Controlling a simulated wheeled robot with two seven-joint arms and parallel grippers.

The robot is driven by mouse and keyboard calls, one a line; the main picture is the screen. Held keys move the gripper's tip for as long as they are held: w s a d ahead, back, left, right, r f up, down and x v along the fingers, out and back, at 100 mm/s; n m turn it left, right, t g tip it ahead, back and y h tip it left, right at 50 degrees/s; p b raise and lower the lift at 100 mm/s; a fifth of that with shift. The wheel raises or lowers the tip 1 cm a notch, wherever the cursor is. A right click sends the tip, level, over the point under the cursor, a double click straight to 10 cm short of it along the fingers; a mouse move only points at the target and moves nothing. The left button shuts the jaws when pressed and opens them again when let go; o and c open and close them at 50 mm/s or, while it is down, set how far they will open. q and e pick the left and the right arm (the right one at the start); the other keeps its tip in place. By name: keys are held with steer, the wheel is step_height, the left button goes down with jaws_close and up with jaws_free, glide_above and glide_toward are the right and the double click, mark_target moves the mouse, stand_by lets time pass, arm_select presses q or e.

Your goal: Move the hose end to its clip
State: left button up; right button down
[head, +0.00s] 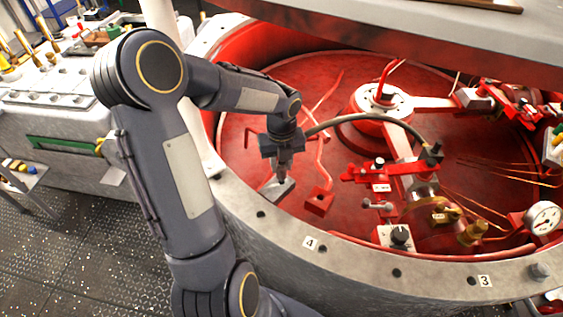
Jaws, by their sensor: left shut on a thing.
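My left gripper (282,168) reaches in from the left over the red round basin and points down. It is shut on the hose end, which is mostly hidden by the fingers and wrist. The dark hose (372,115) arcs from the gripper to the right and ends at a fitting by the brass valve. A small grey block (279,189) shows just under the fingertips; I cannot tell if they touch. I cannot pick out the clip for certain. My right gripper is not in view.
The red basin (247,180) has a grey riveted rim (350,258) marked 4 and 3. Inside are a bent red rod with a red block (319,201), a red clamp (366,172), a knob box (396,237), a brass valve (425,201) and a gauge (543,217).

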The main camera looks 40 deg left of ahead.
arm_select(q)
steer(key=shift+f+b, duration=0.65)
steer(key=shift+f, duration=0.75)
stand_by(0.5)
steer(key=o, duration=1.1)
steer(key=shift+r+p, duration=0.35)
steer(key=shift+r, duration=3.65)
